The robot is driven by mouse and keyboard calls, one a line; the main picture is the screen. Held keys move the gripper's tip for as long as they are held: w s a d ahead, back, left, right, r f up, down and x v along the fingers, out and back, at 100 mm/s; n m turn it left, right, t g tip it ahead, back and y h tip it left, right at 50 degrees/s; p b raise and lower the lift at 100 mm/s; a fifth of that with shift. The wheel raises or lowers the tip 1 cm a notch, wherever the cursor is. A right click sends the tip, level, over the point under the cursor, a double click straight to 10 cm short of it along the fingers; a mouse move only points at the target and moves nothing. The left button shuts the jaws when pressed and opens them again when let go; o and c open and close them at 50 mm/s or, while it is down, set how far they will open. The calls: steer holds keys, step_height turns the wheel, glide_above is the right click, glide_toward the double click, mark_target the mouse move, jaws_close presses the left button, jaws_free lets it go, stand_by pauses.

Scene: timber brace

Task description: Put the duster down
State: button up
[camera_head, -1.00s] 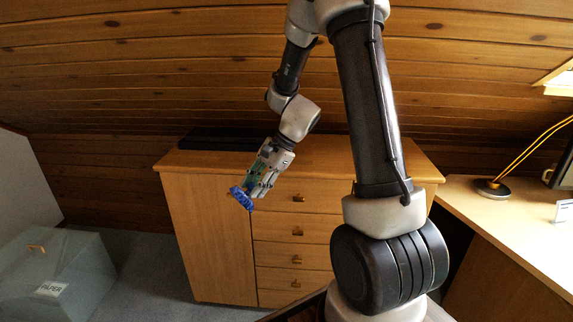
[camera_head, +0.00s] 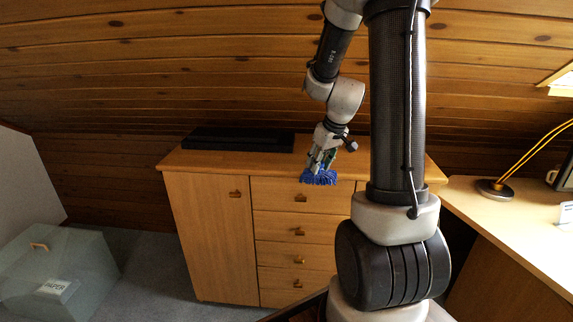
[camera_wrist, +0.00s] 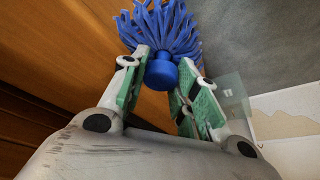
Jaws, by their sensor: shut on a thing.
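The blue duster (camera_head: 318,177) has a head of many soft strands. My gripper (camera_head: 323,160) holds it in front of the dresser's top front edge in the head view, strands pointing down. In the wrist view my gripper (camera_wrist: 165,88) is shut on the round blue hub of the duster (camera_wrist: 160,30), with a green-padded finger on each side. The strands fan out beyond the fingertips. Whether the strands touch the dresser cannot be told.
A wooden dresser (camera_head: 212,207) with a door and several drawers stands against the sloped plank wall. A flat black box (camera_head: 238,140) lies on its top. A grey bin labelled PAPER (camera_head: 85,262) stands left. A desk (camera_head: 500,222) with a lamp (camera_head: 497,187) is right.

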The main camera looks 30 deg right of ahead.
steer(key=shift+w+d+r+n, duration=0.25)
steer(key=shift+d+r+n, duration=0.2)
steer(key=shift+d, duration=0.2)
steer(key=shift+w, duration=0.1)
steer(key=w, duration=0.5)
steer(key=w+a, duration=0.1)
steer(key=w, duration=0.4)
steer(key=w+a, duration=0.1)
steer(key=w, duration=0.5)
steer(key=shift+w+a, duration=0.1)
steer(key=shift+a, duration=0.15)
steer(key=x, duration=0.3)
steer(key=shift+w+r, duration=0.1)
steer(key=shift+w, duration=0.05)
steer(key=shift+f, duration=0.25)
steer(key=shift+c, duration=0.5)
steer(key=o, duration=1.1)
